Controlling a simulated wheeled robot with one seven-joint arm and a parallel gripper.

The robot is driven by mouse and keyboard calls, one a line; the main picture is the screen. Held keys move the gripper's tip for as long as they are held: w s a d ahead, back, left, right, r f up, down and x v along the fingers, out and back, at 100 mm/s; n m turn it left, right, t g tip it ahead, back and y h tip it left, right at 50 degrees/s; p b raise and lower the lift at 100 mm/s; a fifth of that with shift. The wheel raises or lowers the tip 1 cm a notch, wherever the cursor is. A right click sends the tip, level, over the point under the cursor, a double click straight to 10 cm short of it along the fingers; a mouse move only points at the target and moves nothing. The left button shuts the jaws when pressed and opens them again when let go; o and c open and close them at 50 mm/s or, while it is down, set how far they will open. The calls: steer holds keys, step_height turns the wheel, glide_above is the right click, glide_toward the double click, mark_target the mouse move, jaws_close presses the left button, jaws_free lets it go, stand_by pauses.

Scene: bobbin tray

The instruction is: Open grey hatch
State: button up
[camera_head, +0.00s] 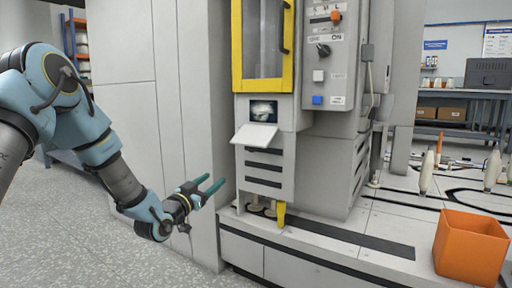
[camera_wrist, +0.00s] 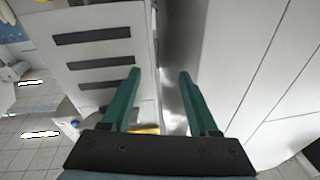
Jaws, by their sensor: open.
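The grey hatch (camera_head: 255,136) shows in the head view as a small pale flap on the machine front. It is tilted outward, below a dark opening (camera_head: 264,110) with a pale shape inside. My gripper (camera_head: 212,184) is open and empty, with teal fingers, to the left of and below the flap, apart from it. In the wrist view my gripper (camera_wrist: 160,74) points toward the gap between the slotted grey panel (camera_wrist: 72,58) and a smooth grey wall (camera_wrist: 240,70). I cannot make out the flap in the wrist view.
A yellow-framed window door (camera_head: 237,50) is above the opening. A control column (camera_head: 335,65) stands to its right. Below the slots are a yellow spout (camera_head: 281,213) and a ledge (camera_head: 350,240). An orange bin (camera_head: 468,250) sits at right. The floor (camera_head: 70,230) at left is clear.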

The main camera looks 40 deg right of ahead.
mark_target(256, 142)
steer(key=s+d+r+h, duration=0.2)
steer(key=s+h, duration=0.2)
steer(key=s, duration=0.1)
steer(key=s+d+r+h, duration=0.3)
steer(key=s+h, duration=0.1)
steer(key=s, duration=0.1)
steer(key=b+x, duration=0.3)
steer(key=x, duration=0.6)
steer(key=shift+w+d+r+b, duration=0.15)
steer(key=shift+d+r+b, duration=0.1)
steer(key=shift+d+b, duration=0.05)
steer(key=shift+c, duration=0.4)
jaws_close()
